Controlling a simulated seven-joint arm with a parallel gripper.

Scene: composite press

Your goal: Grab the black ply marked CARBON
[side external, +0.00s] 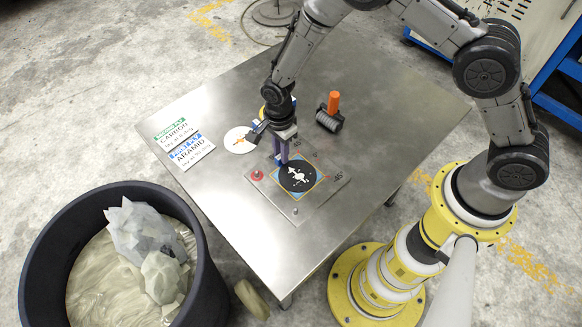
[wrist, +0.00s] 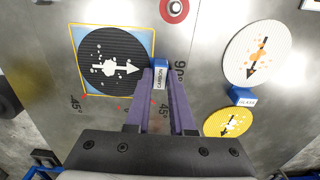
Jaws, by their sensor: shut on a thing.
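The black ply (wrist: 108,58) is a ribbed disc with a white arrow and white specks. It sits over a blue square with a yellow border on the metal plate, and it also shows in the side view (side external: 298,178). Its blue tab (wrist: 160,74) reads CARBON. My gripper (wrist: 160,80) is shut on this tab, at the disc's edge. In the side view my gripper (side external: 283,160) is low over the plate (side external: 318,192). The arrow points toward the tab. I cannot tell whether the disc touches the square.
A white disc (wrist: 253,54) and a yellow disc (wrist: 228,122) lie nearby, with a blue GLASS tab (wrist: 242,96) between. A red knob (side external: 257,175) stands on the plate. An orange-handled roller (side external: 331,108), label cards (side external: 183,144) and a black bin (side external: 206,270) are around.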

